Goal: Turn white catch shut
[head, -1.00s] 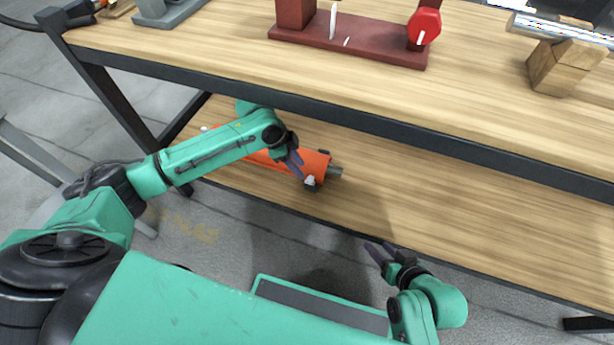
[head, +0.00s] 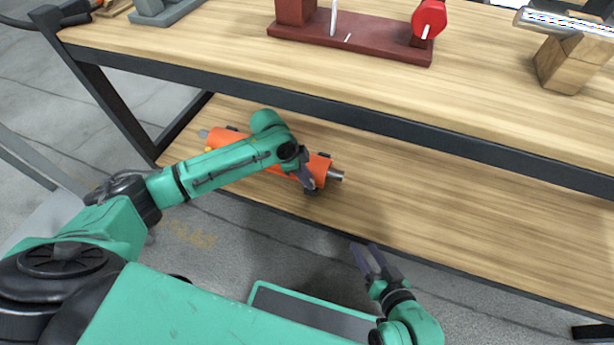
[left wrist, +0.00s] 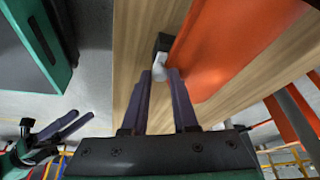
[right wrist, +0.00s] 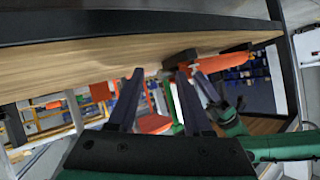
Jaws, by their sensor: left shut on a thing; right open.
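An orange screw jack (head: 318,168) lies on the lower wooden shelf, partly covered by my left arm. It also shows in the left wrist view (left wrist: 225,45). The small white catch (left wrist: 161,68) sits at its side, beside a black block (left wrist: 163,42). My left gripper (head: 308,187) is shut on the white catch, which shows between its fingertips (left wrist: 164,72). In the head view the gripper hides the catch. My right gripper (head: 364,248) is open and empty, in front of the shelf's front edge. Its spread fingers show in the right wrist view (right wrist: 160,75).
The upper shelf's dark front rail (head: 400,120) runs above the lower shelf. A dark red stand (head: 370,42) with a red knob (head: 428,18) and a wooden block (head: 565,65) are on the upper shelf. The lower shelf (head: 450,220) right of the jack is clear.

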